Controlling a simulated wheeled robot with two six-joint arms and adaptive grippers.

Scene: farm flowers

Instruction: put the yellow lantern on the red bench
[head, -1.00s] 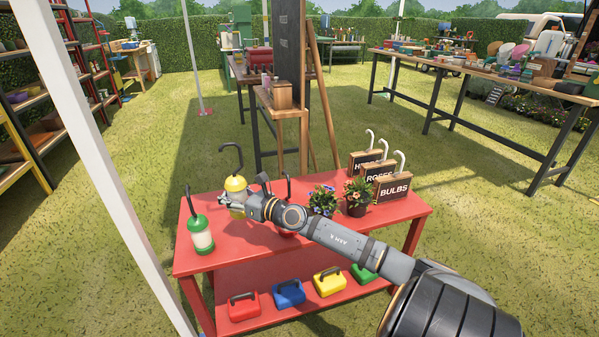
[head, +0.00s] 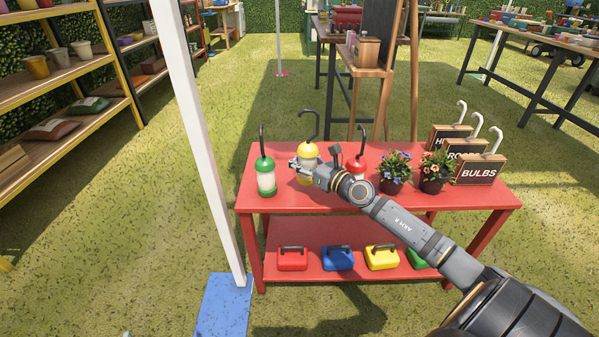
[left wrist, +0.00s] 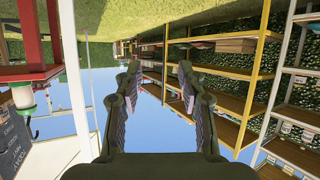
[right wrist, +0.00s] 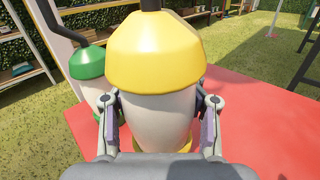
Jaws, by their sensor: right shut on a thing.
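The yellow lantern (head: 308,152) has a yellow cap, a pale body and a dark hook. My right gripper (head: 300,168) is shut on its pale body, with a finger on each side in the right wrist view (right wrist: 160,118). The lantern is upright over the top of the red bench (head: 280,202); I cannot tell whether its base touches the top. A green lantern (head: 265,178) stands to its left and a red lantern (head: 357,165), partly hidden by my arm, to its right. My left gripper (left wrist: 152,90) is open and empty, outside the head view.
Two flower pots (head: 431,184) and several hooked signs (head: 476,170) stand on the bench's right part. Colored handled boxes (head: 338,259) sit on its lower shelf. A white post (head: 205,150) rises at the left, by a blue patch (head: 223,308). Grass between post and shelves is free.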

